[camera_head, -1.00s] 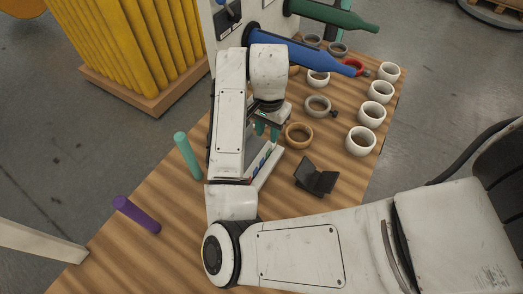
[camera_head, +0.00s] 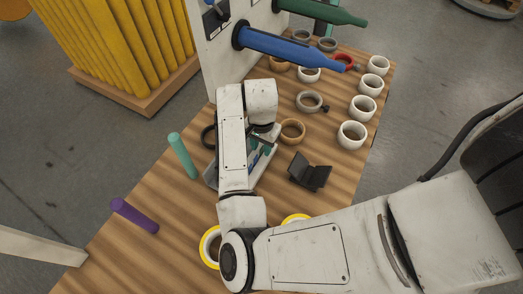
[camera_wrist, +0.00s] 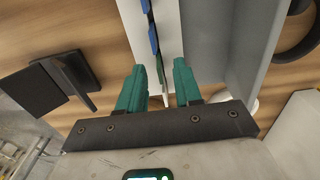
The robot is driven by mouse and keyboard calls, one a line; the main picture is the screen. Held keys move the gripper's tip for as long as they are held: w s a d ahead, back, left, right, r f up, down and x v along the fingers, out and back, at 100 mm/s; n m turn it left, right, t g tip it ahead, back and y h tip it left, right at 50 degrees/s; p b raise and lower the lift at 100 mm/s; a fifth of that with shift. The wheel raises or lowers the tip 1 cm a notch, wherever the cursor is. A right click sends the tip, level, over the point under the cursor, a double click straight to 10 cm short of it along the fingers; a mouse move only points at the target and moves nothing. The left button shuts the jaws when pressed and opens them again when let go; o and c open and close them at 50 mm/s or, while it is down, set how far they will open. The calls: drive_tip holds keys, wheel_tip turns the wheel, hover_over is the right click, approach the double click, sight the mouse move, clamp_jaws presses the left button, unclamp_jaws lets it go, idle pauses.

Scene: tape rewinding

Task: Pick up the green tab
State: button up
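My gripper (camera_wrist: 160,68) has two teal fingers that stand apart in the wrist view, with a clear gap between them. A thin upright strip carrying tabs runs away from me between the fingers. A small green tab (camera_wrist: 160,70) appears edge-on in that gap, and I see no finger touching it. Blue tabs (camera_wrist: 153,38) sit farther along the same row. The row stands in a pale grey tray (camera_wrist: 246,40).
A black folded stand (camera_head: 310,172) is right of the tray. White rings (camera_head: 352,134) and a tan ring (camera_head: 292,131) lie beyond it. A teal peg (camera_head: 182,156) and purple peg (camera_head: 134,215) stand left. A blue spindle (camera_head: 290,48) juts out above.

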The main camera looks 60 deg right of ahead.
drive_tip(key=shift+c, duration=0.5)
clamp_jaws()
drive_tip(key=shift+r+b, duration=0.35)
drive_tip(key=shift+r, duration=0.45)
drive_tip(key=s+a+r+b, duration=0.2)
drive_tip(key=s+a+r, duration=0.7)
drive_tip(key=s+r, duration=0.1)
drive_tip(key=shift+s+a+r, duration=0.15)
drive_tip(key=shift+a+r, duration=0.15)
drive_tip(key=shift+r, duration=0.45)
